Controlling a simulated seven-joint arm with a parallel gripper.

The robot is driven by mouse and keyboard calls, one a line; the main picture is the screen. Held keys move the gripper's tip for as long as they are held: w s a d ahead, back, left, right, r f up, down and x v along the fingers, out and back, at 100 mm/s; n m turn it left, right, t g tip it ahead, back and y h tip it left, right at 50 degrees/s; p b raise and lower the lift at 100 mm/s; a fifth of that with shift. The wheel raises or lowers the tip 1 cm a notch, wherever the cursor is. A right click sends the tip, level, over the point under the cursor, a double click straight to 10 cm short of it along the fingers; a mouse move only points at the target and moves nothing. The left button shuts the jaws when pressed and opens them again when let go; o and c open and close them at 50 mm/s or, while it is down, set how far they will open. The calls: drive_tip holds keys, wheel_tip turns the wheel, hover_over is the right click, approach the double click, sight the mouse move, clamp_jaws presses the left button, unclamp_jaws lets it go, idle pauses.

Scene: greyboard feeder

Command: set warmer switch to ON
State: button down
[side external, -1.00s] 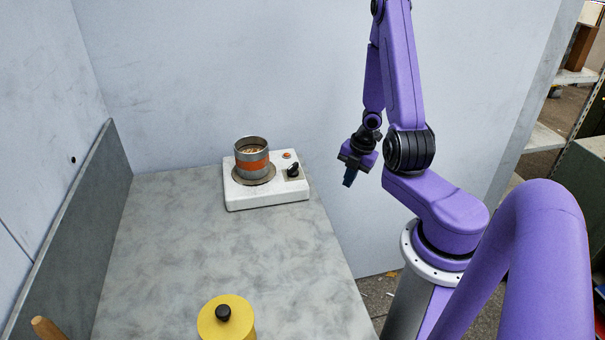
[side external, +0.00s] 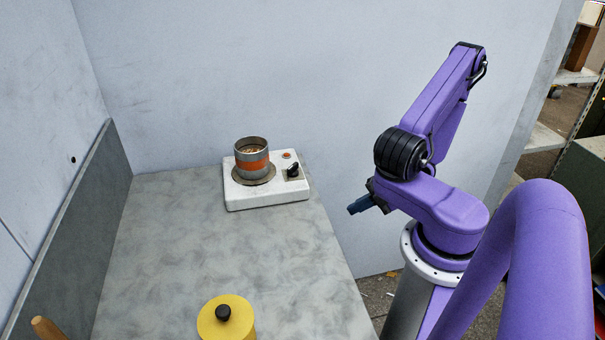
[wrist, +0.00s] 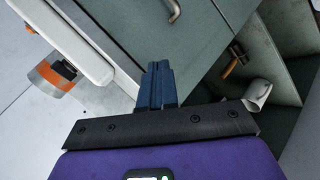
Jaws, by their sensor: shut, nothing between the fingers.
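The white warmer (side external: 265,197) stands at the back of the grey counter, with a metal cup banded in orange (side external: 252,158) on its round plate. Its black switch knob (side external: 292,170) is on the right of its top, beside a small reddish light (side external: 287,155); its exact setting is too small to read. My gripper (side external: 352,209) is shut and empty, off the counter's right edge and to the right of the warmer, pointing left. In the wrist view my gripper's blue fingers (wrist: 158,68) are together. The warmer's white edge (wrist: 75,38) and the cup (wrist: 52,75) show at upper left.
A yellow lidded container (side external: 226,320) with a black knob stands at the counter's front. A wooden handle (side external: 46,328) shows at lower left. The counter's middle is clear. In the wrist view are a cabinet handle (wrist: 172,10), a hammer (wrist: 235,60) and a white mug (wrist: 257,93).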

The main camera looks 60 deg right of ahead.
drive_tip(key=a+r+m+t+h, duration=0.1)
drive_tip(key=a+r+t+h, duration=0.3)
drive_tip(key=r+t, duration=0.3)
drive_tip(key=shift+w+r+t+h, duration=0.3)
drive_tip(key=shift+w+r+t, duration=0.1)
drive_tip(key=shift+t, duration=0.6)
drive_tip(key=shift+w+a, duration=0.1)
drive_tip(key=shift+w, duration=0.15)
approach(292, 170)
drive_tip(key=shift+w, duration=3.45)
